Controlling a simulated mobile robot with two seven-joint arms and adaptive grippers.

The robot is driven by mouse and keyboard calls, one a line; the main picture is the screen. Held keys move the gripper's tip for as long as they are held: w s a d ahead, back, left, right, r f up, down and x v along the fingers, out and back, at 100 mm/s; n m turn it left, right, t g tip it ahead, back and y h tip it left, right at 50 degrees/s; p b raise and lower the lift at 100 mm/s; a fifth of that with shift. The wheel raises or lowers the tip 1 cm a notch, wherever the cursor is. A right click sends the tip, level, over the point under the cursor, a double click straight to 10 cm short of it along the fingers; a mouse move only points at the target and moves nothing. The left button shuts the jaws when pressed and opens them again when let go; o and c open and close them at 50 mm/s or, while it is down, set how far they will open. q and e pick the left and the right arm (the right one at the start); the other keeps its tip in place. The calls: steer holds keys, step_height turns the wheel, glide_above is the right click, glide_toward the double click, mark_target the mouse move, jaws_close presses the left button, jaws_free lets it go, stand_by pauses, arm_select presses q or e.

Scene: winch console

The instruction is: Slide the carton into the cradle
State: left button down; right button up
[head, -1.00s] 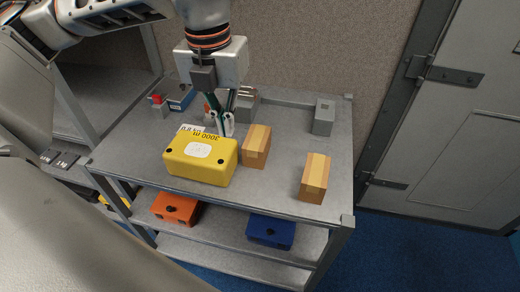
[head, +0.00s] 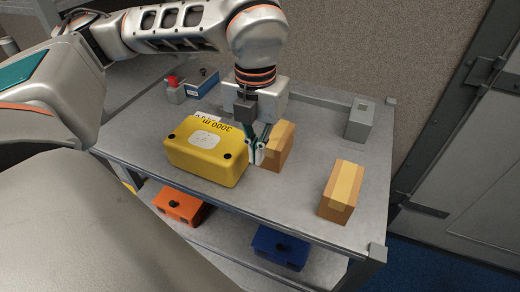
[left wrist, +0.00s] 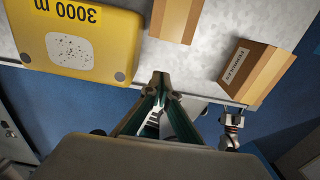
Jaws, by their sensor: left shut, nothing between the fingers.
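Two tan cardboard cartons stand on the grey bench top. One carton (head: 280,145) is beside the yellow case, partly hidden by my left gripper; the other carton (head: 341,192) stands apart near the front right edge. In the left wrist view they appear as a carton (left wrist: 175,18) at the top and a labelled carton (left wrist: 257,72) at the right. My left gripper (head: 256,161) is shut and empty, pointing down between the yellow case and the nearer carton. Its fingertips also show in the left wrist view (left wrist: 165,85). I cannot clearly identify the cradle. My right gripper is not seen.
The large yellow case (head: 206,153) blocks the space left of my gripper. A grey box (head: 360,120) stands at the back right, and a blue device (head: 202,83) at the back left. Orange (head: 181,205) and blue (head: 280,246) cases sit on the shelf below. Bench between the cartons is clear.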

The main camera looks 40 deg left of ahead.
mark_target(276, 145)
arm_select(q)
step_height(276, 145, down, 7)
steer(key=shift+f+b, duration=0.1)
steer(key=shift+b, duration=0.35)
steer(key=w, duration=0.3)
steer(key=shift+a+f, duration=0.15)
steer(key=shift+a, duration=0.25)
steer(key=shift+w+a, duration=0.1)
steer(key=shift+w, duration=0.35)
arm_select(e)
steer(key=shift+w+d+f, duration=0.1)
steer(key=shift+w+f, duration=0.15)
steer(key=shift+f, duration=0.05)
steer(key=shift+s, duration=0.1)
